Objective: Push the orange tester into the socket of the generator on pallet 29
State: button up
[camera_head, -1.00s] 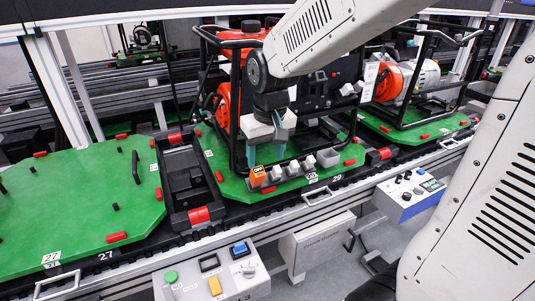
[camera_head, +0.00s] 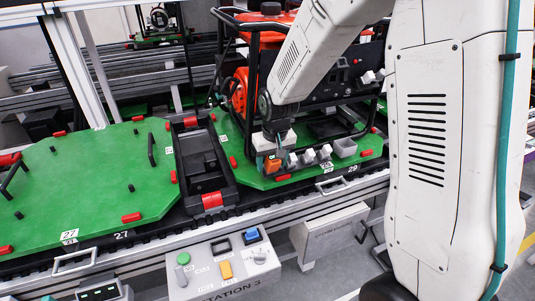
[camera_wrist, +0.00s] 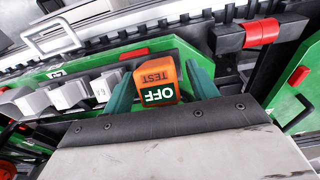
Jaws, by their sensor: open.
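The orange tester (camera_head: 272,166), marked OFF and TEST, stands at the left end of a row of grey-white blocks on the front edge of green pallet 29 (camera_head: 260,182). My gripper (camera_head: 275,160) is low at the tester. In the wrist view the tester (camera_wrist: 157,82) sits between my two teal fingers, one on each side, with my gripper (camera_wrist: 160,90) open. Whether the fingers touch it is unclear. The generator (camera_head: 335,78), with a black panel, red tank and black tube frame, stands behind on the same pallet. My arm hides part of it; its socket cannot be made out.
Grey-white blocks (camera_wrist: 70,95) stand in a row close beside the tester. Pallet 27 (camera_head: 90,190) lies to the left, past a black carrier (camera_head: 203,165). A control box (camera_head: 225,263) stands in front of the rail.

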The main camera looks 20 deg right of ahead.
aim_at(274, 159)
jog(key=shift+f, duration=0.35)
jog(key=c, duration=1.2)
jog(key=shift+o, duration=0.2)
jog(key=shift+r, duration=0.25)
jog(key=shift+s+r, duration=0.3)
jog(key=shift+r, duration=0.35)
jog(key=shift+s+r, duration=0.3)
jog(key=shift+r, duration=0.3)
jog(key=shift+s+r, duration=0.1)
jog(key=shift+s+r, duration=0.2)
jog(key=shift+r, duration=0.6)
jog(key=shift+s+r, duration=0.2)
jog(key=shift+r, duration=0.55)
jog(key=shift+s+r, duration=0.2)
jog(key=shift+r, duration=0.6)
